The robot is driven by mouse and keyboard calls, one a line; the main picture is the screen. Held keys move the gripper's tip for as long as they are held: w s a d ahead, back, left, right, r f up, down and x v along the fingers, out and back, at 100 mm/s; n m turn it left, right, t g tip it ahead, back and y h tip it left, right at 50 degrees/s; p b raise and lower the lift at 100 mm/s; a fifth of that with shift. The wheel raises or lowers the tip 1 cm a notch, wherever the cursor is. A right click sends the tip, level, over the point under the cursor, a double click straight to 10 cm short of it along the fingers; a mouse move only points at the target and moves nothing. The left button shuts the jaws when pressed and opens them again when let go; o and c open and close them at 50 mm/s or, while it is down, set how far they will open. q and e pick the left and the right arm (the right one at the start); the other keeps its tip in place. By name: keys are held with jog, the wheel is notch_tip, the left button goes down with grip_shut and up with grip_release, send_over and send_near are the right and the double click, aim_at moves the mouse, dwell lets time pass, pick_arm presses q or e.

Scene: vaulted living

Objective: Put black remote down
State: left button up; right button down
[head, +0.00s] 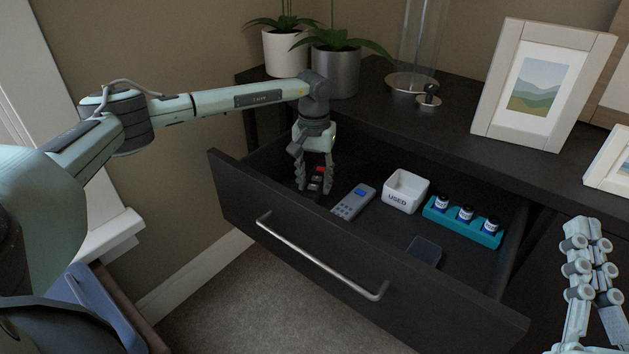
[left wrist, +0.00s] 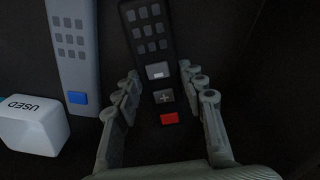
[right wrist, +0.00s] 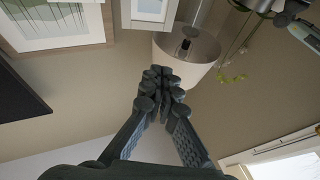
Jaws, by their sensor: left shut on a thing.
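The black remote (head: 319,176), with a red button, is inside the open drawer (head: 300,262), at its left end. My left gripper (head: 315,187) reaches down into the drawer and is shut on the black remote. In the left wrist view the remote (left wrist: 147,35) lies lengthwise between the fingers (left wrist: 160,82), its red-button end toward the palm. Whether its underside touches the drawer floor cannot be told. My right gripper (head: 590,245) is empty and shut, off to the right; its fingertips (right wrist: 163,75) meet in the right wrist view.
Right of the black remote lie a grey remote (head: 352,203), a white USED box (head: 388,193), a teal holder (head: 462,229) with three small bottles, and a dark flat item (head: 426,250). The drawer's front wall and handle (head: 320,262) stand nearest. Plants and frames stand on the cabinet top.

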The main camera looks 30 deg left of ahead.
aim_at(314, 185)
pick_arm(q)
jog(key=shift+f, duration=0.15)
jog(key=o, duration=1.2)
jog(key=shift+o, duration=0.2)
pick_arm(e)
jog(key=shift+r, duration=0.2)
pick_arm(q)
jog(key=shift+r, duration=0.25)
notch_tip(314, 185, up, 12)
jog(key=p, duration=0.1)
pick_arm(e)
notch_tip(314, 185, down, 6)
jog(key=w+d+g+h, duration=0.1)
jog(key=w+g, duration=0.1)
jog(key=g, duration=0.1)
jog(key=shift+d+f+h, duration=0.25)
jog(key=shift+d+h, duration=0.1)
jog(key=shift+h, duration=0.05)
pick_arm(q)
jog(key=shift+f, duration=0.1)
